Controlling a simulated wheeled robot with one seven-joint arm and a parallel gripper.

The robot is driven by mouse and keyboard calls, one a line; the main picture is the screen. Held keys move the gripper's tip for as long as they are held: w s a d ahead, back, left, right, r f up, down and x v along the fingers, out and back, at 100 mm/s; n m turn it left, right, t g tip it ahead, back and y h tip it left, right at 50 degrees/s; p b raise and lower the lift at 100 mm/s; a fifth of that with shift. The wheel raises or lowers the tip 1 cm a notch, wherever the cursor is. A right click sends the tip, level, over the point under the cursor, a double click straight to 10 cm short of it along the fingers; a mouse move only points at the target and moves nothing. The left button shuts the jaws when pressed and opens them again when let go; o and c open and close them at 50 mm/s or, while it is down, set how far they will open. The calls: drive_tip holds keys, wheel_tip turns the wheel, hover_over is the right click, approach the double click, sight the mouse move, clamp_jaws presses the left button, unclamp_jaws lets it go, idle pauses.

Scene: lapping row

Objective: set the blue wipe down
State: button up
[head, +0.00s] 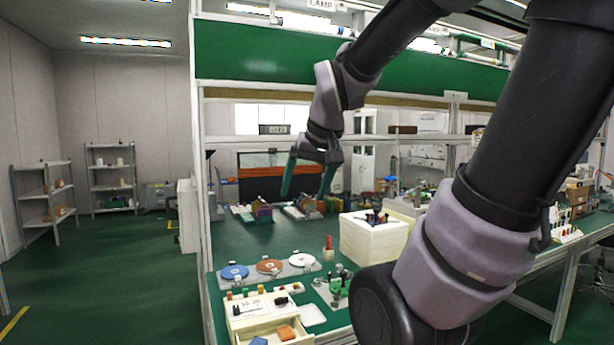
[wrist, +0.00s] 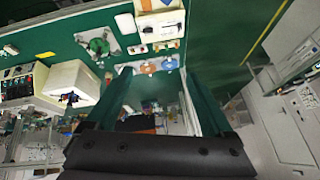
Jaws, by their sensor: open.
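A small blue piece that looks like the blue wipe (head: 258,341) lies in the open drawer (head: 240,337) at the bottom of the head view, partly cut off by the frame edge. An orange piece (head: 286,332) lies beside it. My gripper (head: 304,195) is raised over the bench, well apart from the drawer. Its two green fingers are spread with nothing between them. In the wrist view my gripper (wrist: 157,74) is also open and empty.
Blue (head: 235,272), brown (head: 269,266) and white (head: 302,259) discs sit in a row behind the drawer unit (head: 262,303). A cream box (head: 372,240) stands right of them. A shelf post (head: 203,180) rises at the bench's left. Green bench surface behind the discs is clear.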

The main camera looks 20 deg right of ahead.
drive_tip(key=s+a+r+m+y, duration=0.1)
drive_tip(key=s+r, duration=0.2)
drive_tip(key=s, duration=0.2)
drive_tip(key=shift+s+a+r+t+y, duration=0.15)
drive_tip(key=shift+a+t+y, duration=0.15)
drive_tip(key=shift+a+t, duration=0.1)
idle(0.8)
